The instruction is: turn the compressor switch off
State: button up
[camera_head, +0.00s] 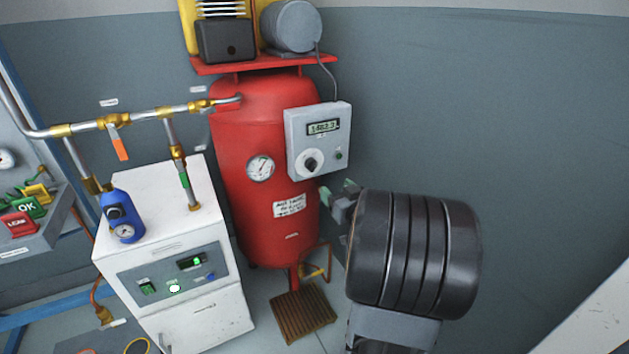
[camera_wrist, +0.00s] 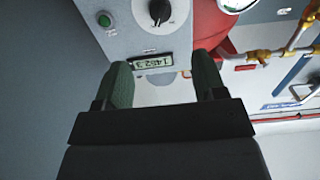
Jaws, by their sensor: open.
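The compressor control box (camera_head: 296,128) is light grey and fixed to the front of the red tank. Its black rotary switch (camera_head: 311,162) sits on a white round plate, with a small green button (camera_head: 339,155) to its right and a lit display (camera_head: 322,127) above. In the wrist view the switch (camera_wrist: 160,11) is at the top edge, partly cut off, and its setting is unclear. My gripper (camera_head: 338,189) is just below and right of the box. Its green-padded fingers (camera_wrist: 163,80) are apart and empty, with the box beyond them.
The red tank (camera_head: 240,200) carries a round gauge (camera_head: 261,167) left of the box. A white cabinet (camera_head: 172,240) with a blue device (camera_head: 121,216) stands left of it. Metal pipes with valves run at upper left. The wall right of the box is clear.

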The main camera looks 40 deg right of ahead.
aim_at(315, 168)
jog(key=w, duration=0.4)
jog(key=w+d+b, duration=0.1)
jog(key=w, duration=0.4)
jog(key=w+d+b, duration=0.1)
jog(key=w, duration=0.3)
jog(key=shift+w+f, duration=0.1)
jog(key=shift+w, duration=0.1)
jog(key=shift+c, duration=0.2)
jog(key=c, duration=0.9)
jog(key=shift+b, duration=0.35)
